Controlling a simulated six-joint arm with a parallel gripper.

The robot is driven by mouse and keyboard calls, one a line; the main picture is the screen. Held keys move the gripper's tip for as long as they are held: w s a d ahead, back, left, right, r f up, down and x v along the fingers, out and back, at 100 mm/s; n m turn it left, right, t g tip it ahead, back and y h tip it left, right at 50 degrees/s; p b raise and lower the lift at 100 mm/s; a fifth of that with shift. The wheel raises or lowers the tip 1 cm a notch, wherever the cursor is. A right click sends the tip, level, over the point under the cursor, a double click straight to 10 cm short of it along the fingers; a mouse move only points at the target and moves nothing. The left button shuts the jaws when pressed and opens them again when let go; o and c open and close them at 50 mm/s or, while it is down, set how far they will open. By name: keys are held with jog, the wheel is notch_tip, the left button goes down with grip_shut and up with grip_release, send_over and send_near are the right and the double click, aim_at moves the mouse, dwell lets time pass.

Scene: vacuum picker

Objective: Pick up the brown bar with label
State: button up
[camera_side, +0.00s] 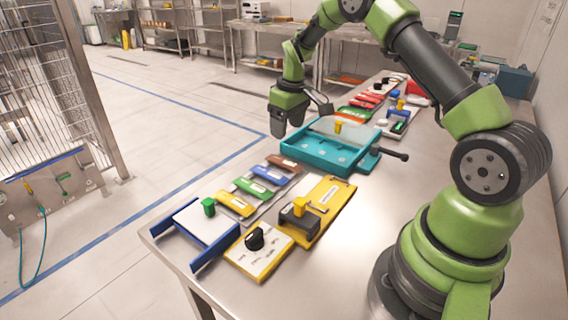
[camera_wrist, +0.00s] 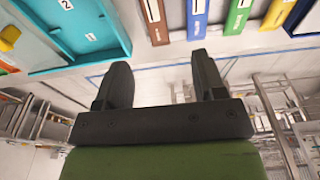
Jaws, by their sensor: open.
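The brown bar with a pale label (camera_side: 285,163) lies at the far end of a row of coloured bars, beside the teal tray. It also shows at the top of the wrist view (camera_wrist: 154,24), partly cut off by the frame edge.
Blue (camera_side: 269,174), green (camera_side: 250,188) and yellow (camera_side: 235,204) bars lie beside the brown one. The teal tray (camera_side: 345,168) has raised walls and a dark handle. A yellow plate with a dark block (camera_side: 298,222) stands nearby. The table's right front is clear.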

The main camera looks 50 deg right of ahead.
aim_at(284, 161)
jog(key=f, duration=0.3)
jog(key=w+f, duration=0.1)
jog(key=f, duration=0.6)
jog(key=shift+w+d+f, duration=0.15)
jog(key=shift+d+f, duration=0.05)
jog(key=shift+d, duration=0.15)
jog(key=c, duration=1)
